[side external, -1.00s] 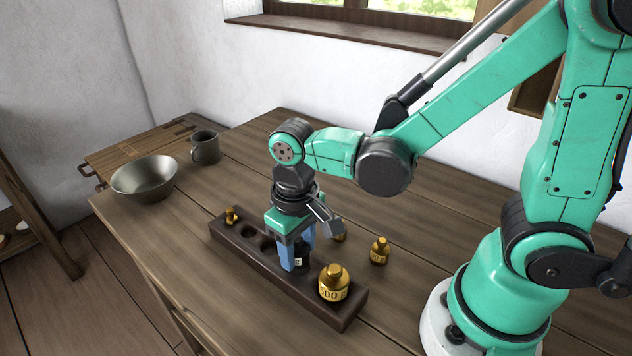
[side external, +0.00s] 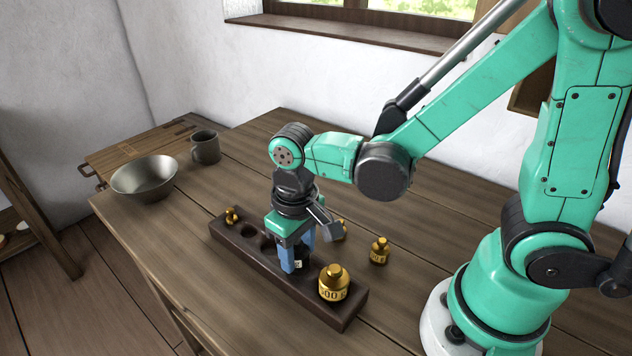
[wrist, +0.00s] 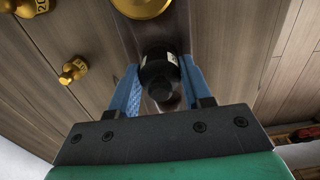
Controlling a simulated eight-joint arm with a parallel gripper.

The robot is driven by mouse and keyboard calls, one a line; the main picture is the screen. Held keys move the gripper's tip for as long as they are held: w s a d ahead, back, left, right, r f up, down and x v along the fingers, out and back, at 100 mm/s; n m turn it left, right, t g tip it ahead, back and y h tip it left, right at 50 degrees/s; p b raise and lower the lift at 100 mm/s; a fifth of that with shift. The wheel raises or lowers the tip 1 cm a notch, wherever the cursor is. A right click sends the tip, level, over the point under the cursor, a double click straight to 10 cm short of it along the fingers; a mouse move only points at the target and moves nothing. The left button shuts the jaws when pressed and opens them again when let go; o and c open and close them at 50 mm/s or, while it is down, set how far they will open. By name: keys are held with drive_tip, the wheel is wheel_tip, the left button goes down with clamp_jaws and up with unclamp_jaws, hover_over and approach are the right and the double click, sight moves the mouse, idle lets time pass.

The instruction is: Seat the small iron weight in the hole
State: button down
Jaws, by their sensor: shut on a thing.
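The small iron weight (wrist: 159,72) is dark, with a pale label, and sits between the two blue fingers of my gripper (wrist: 160,88) in the wrist view. In the side external view my gripper (side external: 296,254) is low over the dark wooden block (side external: 348,312), and only a bit of the weight (side external: 298,264) shows beside the near finger. The block has a row of round holes; an empty hole (side external: 249,231) shows left of my gripper. The hole under the weight is hidden, so I cannot tell how deep the weight sits.
A large brass weight (side external: 333,283) stands in the block's right end, and a small brass one (side external: 232,215) at its left end. Another brass weight (side external: 379,251) stands on the table behind. A metal bowl (side external: 145,180) and a mug (side external: 205,147) stand at the far left.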

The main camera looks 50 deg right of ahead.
sight(298, 242)
drive_tip(key=shift+f, duration=0.65)
drive_tip(key=shift+c, duration=1.4)
unclamp_jaws()
drive_tip(key=shift+r, duration=2.8)
drive_tip(key=d+r+t, duration=0.5)
drive_tip(key=d+t, duration=0.2)
drive_tip(key=shift+w, duration=0.45)
